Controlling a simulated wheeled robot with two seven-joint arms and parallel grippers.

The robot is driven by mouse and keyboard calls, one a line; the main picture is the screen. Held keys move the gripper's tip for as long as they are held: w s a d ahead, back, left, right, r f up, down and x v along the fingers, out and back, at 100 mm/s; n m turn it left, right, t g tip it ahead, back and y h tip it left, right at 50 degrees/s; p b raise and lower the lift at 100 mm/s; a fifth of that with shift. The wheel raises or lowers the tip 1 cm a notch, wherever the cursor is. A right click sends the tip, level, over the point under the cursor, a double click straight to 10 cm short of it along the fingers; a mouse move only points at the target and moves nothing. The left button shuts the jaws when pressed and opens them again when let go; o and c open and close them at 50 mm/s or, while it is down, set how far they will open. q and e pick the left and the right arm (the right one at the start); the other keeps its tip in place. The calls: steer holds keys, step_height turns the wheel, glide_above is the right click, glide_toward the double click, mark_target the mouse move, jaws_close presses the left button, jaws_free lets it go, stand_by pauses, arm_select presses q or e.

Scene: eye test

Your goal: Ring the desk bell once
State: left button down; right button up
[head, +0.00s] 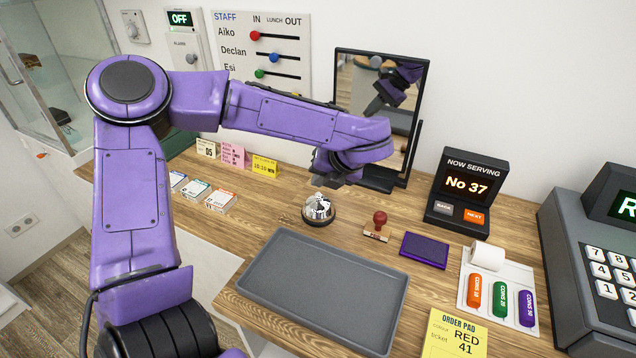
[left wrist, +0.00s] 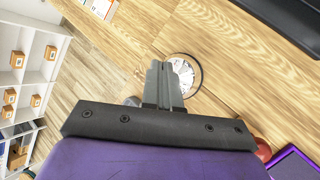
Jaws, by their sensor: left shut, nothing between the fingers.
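The desk bell (head: 319,208) is a silver dome on a dark round base, standing on the wooden counter behind the grey tray. My left gripper (head: 326,182) is just above the bell in the head view, pointing down, with its fingers shut and empty. In the left wrist view the shut fingers (left wrist: 165,84) reach toward the bell (left wrist: 184,74) and partly cover it. I cannot tell whether the fingertips touch the dome. My right gripper is in neither view.
A grey tray (head: 270,274) lies in front of the bell. A red-handled stamp (head: 378,226) and purple ink pad (head: 424,250) lie to its right. A mirror (head: 424,85) and a number display (head: 467,190) stand behind. Small card boxes (head: 195,191) lie to the left.

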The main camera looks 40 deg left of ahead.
mark_target(320, 195)
arm_select(q)
steer(key=shift+r+p, duration=1.6)
steer(key=shift+r, duration=0.75)
